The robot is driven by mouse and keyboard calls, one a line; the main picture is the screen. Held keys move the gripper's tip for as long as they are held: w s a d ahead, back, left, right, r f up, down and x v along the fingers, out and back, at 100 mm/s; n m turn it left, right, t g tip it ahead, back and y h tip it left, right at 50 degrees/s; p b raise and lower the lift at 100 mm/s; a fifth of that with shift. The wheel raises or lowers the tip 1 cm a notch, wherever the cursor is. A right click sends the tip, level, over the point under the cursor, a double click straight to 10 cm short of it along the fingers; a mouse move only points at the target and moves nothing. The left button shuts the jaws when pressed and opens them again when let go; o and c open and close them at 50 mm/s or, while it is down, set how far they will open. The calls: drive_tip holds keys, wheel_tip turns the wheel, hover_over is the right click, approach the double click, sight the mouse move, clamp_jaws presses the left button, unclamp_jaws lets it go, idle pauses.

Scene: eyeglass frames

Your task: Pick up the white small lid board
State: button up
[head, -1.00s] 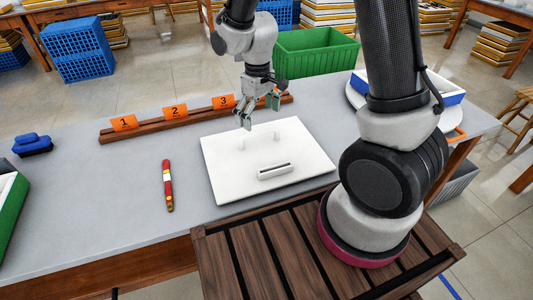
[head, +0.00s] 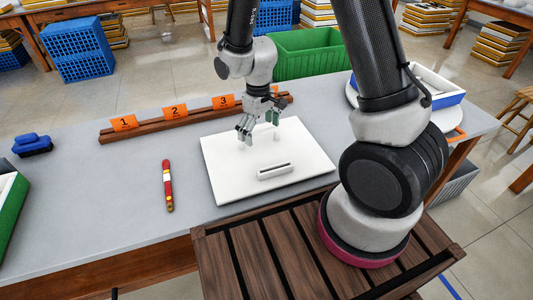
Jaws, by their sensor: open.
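The white lid board (head: 230,178) lies flat on the grey table, a flat square panel. A white raised piece with a dark slot (head: 275,171) sits on its near half. On its far half is a thin white handle, now mostly hidden behind my gripper. My gripper (head: 258,130) is open and points down over the far half of the board, at the handle. I cannot tell whether the fingers touch the handle or stand around it.
A brown wooden rail (head: 150,128) with orange number cards stands behind the board. A red and yellow stick (head: 168,186) lies to the left. A blue brush (head: 32,145) is at the far left. A green crate (head: 315,55) and a blue-and-white box (head: 435,84) are behind and right.

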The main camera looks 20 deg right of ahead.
drive_tip(key=c, duration=0.8)
drive_tip(key=shift+r, duration=0.85)
clamp_jaws()
drive_tip(key=shift+r, duration=1.15)
